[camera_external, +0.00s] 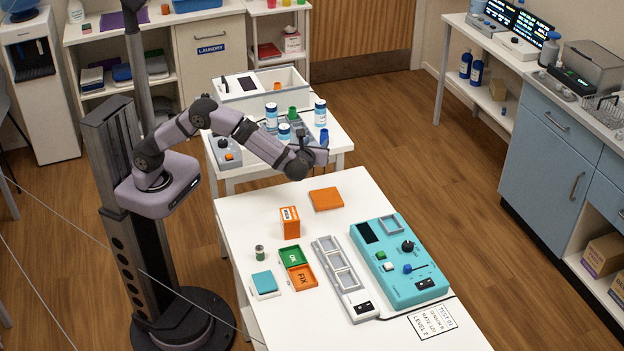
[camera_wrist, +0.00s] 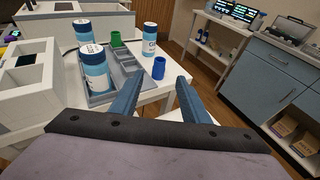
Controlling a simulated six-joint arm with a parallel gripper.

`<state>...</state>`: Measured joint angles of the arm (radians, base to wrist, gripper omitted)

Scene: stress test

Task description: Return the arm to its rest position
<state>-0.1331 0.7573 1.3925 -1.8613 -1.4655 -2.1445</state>
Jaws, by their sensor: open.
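My arm stretches out to the right from its column in the external view. My gripper (camera_external: 321,154) is above the far end of the front white table (camera_external: 262,208), close to the back table (camera_external: 232,167). In the wrist view my gripper (camera_wrist: 188,97) shows two blue fingers spread apart with nothing between them. White-and-blue bottles (camera_wrist: 95,70) and a green cup (camera_wrist: 116,39) stand at the grey tray (camera_wrist: 127,84) on the back table.
On the front table are an orange box (camera_external: 290,222), an orange pad (camera_external: 326,199), green and orange trays (camera_external: 301,277), a grey rack (camera_external: 343,279) and a teal test device (camera_external: 400,262). A blue cabinet (camera_external: 555,145) stands at right. Wooden floor lies open between table and cabinet.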

